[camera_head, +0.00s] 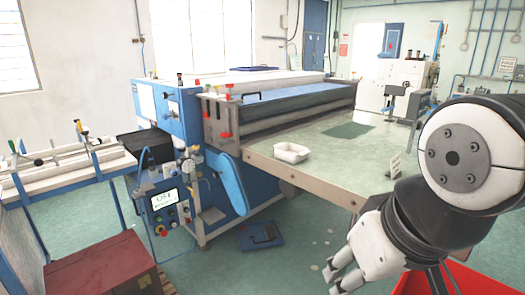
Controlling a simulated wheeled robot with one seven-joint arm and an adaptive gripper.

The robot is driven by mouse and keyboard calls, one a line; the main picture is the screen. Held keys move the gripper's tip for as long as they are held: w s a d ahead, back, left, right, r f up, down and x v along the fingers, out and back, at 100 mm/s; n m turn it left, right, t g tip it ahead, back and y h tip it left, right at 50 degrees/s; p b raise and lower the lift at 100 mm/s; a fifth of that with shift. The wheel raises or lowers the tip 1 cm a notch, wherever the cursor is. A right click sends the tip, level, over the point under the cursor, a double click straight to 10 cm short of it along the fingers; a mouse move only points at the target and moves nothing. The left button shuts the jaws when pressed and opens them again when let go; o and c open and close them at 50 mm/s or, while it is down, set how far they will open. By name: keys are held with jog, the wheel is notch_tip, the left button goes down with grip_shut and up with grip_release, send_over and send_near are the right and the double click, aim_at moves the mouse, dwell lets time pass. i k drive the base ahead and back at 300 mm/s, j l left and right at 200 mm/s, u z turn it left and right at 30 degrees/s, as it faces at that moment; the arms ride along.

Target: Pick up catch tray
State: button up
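A small white open tray (291,152), which looks like the catch tray, sits upright on the pale green table top near its front edge, beside the large blue machine. My gripper (334,280) hangs at the bottom right, pointing down and left. It is in front of the table and lower in the picture than the tray, well apart from it. I see no object held in it. Its white fingers are seen at an angle, so their opening is hard to judge.
The blue roller machine (170,110) stands left of the table (325,183). A small sign (395,165) and a dark green sheet (348,130) are on the table. A red bin (470,283) is below my arm. A blue item (260,236) lies on the floor. The table around the tray is clear.

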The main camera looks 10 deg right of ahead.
aim_at(293, 153)
jog(key=z, duration=0.3)
jog(key=u, duration=0.5)
jog(key=i, duration=1.6)
jog(key=i+z, duration=0.15)
jog(key=z, duration=0.25)
jog(key=i+j+z, duration=0.1)
jog(key=z, duration=0.25)
jog(key=i+j+z, duration=0.1)
jog(key=z, duration=0.3)
jog(key=i+j+z, duration=0.15)
jog(key=z, duration=0.2)
